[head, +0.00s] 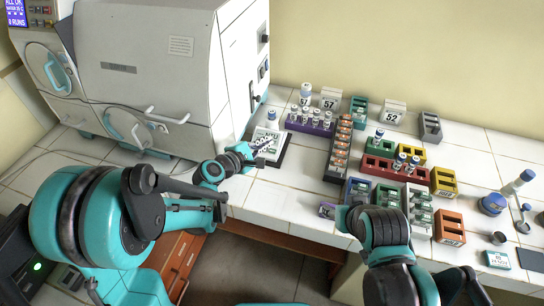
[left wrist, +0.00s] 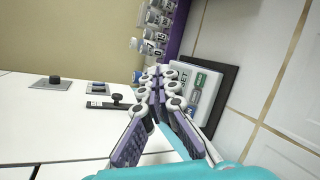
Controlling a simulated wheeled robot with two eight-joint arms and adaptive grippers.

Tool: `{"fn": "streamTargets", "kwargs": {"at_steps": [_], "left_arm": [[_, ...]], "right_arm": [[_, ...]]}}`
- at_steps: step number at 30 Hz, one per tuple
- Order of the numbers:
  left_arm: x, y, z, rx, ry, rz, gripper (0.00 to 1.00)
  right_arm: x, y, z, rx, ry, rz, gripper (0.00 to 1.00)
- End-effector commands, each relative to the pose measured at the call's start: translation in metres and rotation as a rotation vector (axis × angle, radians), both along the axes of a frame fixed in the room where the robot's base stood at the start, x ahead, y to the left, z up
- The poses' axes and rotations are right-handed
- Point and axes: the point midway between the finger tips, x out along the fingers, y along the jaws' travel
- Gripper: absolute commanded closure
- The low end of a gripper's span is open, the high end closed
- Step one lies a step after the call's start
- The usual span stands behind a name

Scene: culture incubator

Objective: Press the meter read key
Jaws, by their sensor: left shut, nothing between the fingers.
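The meter (head: 270,133) is a small white device with green markings on a dark base, on the bench right of the incubator. A blue-capped vial (head: 271,118) stands at its back. My left gripper (head: 268,143) is shut and empty, its fingers over the meter's front left part in the head view. In the left wrist view the meter (left wrist: 208,84) lies just beyond and right of the shut fingers (left wrist: 161,74).
The white incubator (head: 150,75) stands close on the left. A purple rack of vials (head: 311,124) and a dark rack with orange-labelled slots (head: 340,148) stand right of the meter. Several coloured racks crowd the right. Bare tile (head: 285,190) lies in front of the meter.

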Motion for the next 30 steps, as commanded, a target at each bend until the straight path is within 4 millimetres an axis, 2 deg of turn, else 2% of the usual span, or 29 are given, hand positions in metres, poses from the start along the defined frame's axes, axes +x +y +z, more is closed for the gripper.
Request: {"fn": "streamTargets", "kwargs": {"at_steps": [14, 17, 30], "left_arm": [[0.003, -0.001, -0.004, -0.019, 0.005, 0.006, 1.0], [0.006, -0.002, -0.012, -0.019, 0.005, 0.006, 1.0], [0.031, -0.01, -0.066, -0.018, 0.004, 0.006, 1.0]], "right_arm": [[0.0, 0.0, -0.002, 0.0, 0.0, 0.0, 0.52], [0.0, 0.0, -0.008, 0.0, 0.0, 0.0, 0.52], [0.0, 0.0, -0.05, 0.0, 0.0, 0.0, 0.52]]}}
